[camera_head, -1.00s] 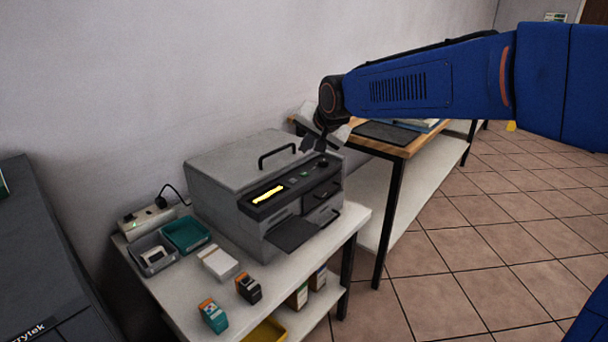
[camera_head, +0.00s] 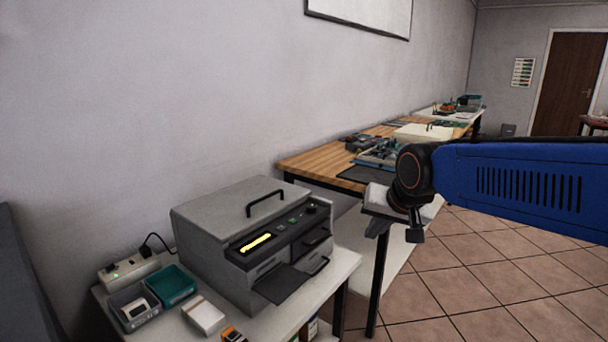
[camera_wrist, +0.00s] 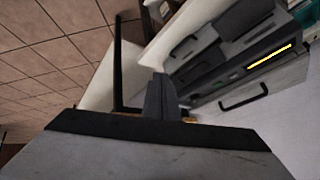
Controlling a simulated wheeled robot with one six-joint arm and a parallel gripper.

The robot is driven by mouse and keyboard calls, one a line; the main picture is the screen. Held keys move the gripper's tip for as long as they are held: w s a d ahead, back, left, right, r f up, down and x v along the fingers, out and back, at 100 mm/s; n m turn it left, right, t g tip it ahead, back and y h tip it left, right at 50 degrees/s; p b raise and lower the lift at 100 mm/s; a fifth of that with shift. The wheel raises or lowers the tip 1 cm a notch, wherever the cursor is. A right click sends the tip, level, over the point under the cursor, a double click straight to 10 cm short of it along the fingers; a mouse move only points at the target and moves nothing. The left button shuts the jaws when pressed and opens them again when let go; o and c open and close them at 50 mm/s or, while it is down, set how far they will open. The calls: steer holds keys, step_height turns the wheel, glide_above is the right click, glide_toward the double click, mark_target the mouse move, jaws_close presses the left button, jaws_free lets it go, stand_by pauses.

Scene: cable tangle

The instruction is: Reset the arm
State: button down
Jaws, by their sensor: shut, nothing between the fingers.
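My blue arm (camera_head: 520,180) reaches in from the right edge of the head view. My gripper (camera_head: 390,228) hangs at its end, in front of the wooden bench's near end and to the right of the grey printer-like machine. In the wrist view the dark fingers of my gripper (camera_wrist: 160,95) stand together, with nothing between them. They touch nothing that I can see.
The grey machine (camera_head: 215,215) with a lit yellow strip stands on a white table (camera_head: 345,265), beside a teal bin (camera_head: 171,286), a grey bin (camera_head: 134,309) and a power strip (camera_head: 130,268). The wooden bench (camera_head: 315,163) holds several items. Tiled floor (camera_head: 480,270) at right is open.

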steer(key=s+d+f, duration=0.3)
steer(key=s+d, duration=0.1)
steer(key=s, duration=0.4)
steer(key=s+d+f+n+g+h, duration=0.1)
steer(key=s+d+f, duration=0.3)
steer(key=s, duration=0.3)
steer(key=s+d+f+n+g+h, duration=0.1)
steer(key=s+d+f, duration=0.3)
steer(key=s, duration=0.4)
steer(key=shift+s+d, duration=0.35)
steer(key=shift+d, duration=0.05)
stand_by(5.3)
